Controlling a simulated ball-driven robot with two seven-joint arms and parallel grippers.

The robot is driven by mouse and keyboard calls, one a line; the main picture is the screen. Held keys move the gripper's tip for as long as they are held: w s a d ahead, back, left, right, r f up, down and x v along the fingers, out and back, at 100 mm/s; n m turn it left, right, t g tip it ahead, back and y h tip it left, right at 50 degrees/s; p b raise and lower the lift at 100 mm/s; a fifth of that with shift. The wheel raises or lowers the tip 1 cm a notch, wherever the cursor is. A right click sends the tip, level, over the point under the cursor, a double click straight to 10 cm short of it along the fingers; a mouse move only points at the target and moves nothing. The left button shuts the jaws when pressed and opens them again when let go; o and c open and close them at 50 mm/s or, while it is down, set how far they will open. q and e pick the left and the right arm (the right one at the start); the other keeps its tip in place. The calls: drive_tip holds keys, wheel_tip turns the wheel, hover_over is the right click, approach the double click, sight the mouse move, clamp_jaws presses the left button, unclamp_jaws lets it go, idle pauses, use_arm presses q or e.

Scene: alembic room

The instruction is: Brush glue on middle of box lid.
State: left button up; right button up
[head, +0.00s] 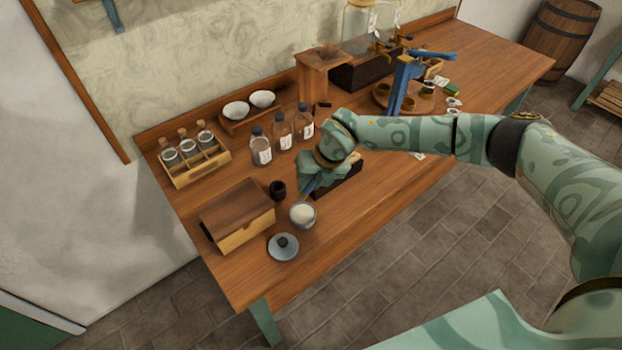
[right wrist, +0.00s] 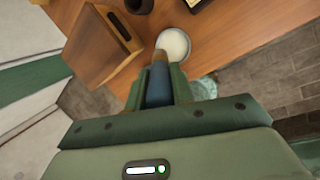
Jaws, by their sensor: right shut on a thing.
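A wooden box with a dark brown lid (head: 237,209) and a pale front stands at the near left of the table; the lid also shows in the right wrist view (right wrist: 98,42). A small bowl of white glue (head: 302,213) is to its right, and it also shows in the right wrist view (right wrist: 174,43). My right gripper (head: 310,190) is above the table behind the bowl, shut on a blue-handled brush (right wrist: 158,86). The brush's pale end points toward the bowl; I cannot tell whether it touches the glue. My left gripper is out of view.
A round grey pot lid (head: 283,247) lies in front of the bowl. A black cup (head: 278,190) stands behind it. Bottles (head: 261,148) and a vial rack (head: 195,158) stand farther back.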

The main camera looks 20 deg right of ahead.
drive_tip(key=shift+f+b, duration=2.7)
drive_tip(key=shift+f, duration=0.35)
drive_tip(key=shift+r, duration=0.1)
drive_tip(key=shift+f, duration=0.6)
drive_tip(key=shift+s+f, duration=0.1)
wheel_tip(320, 180, up, 7)
drive_tip(key=p, duration=0.6)
idle(0.6)
